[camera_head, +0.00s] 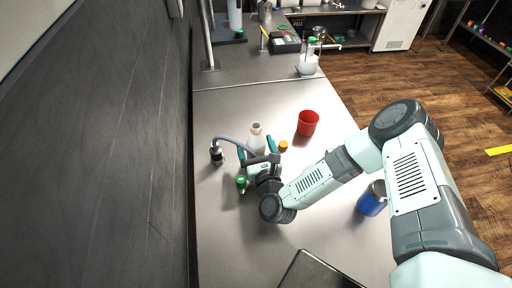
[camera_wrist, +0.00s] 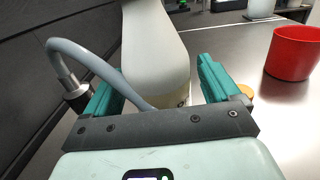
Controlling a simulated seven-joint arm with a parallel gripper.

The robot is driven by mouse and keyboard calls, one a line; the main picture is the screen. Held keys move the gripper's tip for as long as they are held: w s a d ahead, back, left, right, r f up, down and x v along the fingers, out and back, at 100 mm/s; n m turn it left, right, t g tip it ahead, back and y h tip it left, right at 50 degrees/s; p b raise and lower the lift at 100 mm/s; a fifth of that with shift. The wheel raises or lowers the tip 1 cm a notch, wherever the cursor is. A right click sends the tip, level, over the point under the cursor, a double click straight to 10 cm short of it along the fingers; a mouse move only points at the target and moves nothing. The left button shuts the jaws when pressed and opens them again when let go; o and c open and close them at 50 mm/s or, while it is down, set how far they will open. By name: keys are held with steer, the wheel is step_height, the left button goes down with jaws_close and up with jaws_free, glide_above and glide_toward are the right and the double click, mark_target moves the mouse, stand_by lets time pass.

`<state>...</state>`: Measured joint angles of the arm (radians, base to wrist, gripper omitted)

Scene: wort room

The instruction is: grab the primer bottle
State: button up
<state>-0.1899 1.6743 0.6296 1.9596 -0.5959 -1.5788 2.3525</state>
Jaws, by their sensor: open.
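A pale cream-white bottle (camera_head: 256,139) stands upright on the grey bench; no label is readable, so I cannot confirm that it is the primer bottle. In the wrist view the bottle (camera_wrist: 155,50) rises between my teal fingers, its top out of frame. My gripper (camera_head: 257,149) is open, low over the bench, with one finger on each side of the bottle. Gaps show beside the bottle in the wrist view (camera_wrist: 160,82), and I see no firm contact. The bottle's lower part is hidden by the gripper body.
A dark fitting (camera_head: 216,155) with a grey curved hose (camera_wrist: 85,55) stands left; the hose runs between the fingers. An orange-capped item (camera_head: 283,146) is close right, a green-capped one (camera_head: 241,183) close left. A red cup (camera_head: 307,123) and blue container (camera_head: 372,199) stand further right.

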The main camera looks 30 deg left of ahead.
steer(key=shift+x, duration=0.8)
steer(key=shift+c, duration=0.4)
steer(key=c, duration=1)
steer(key=shift+c, duration=0.6)
steer(key=shift+r, duration=0.15)
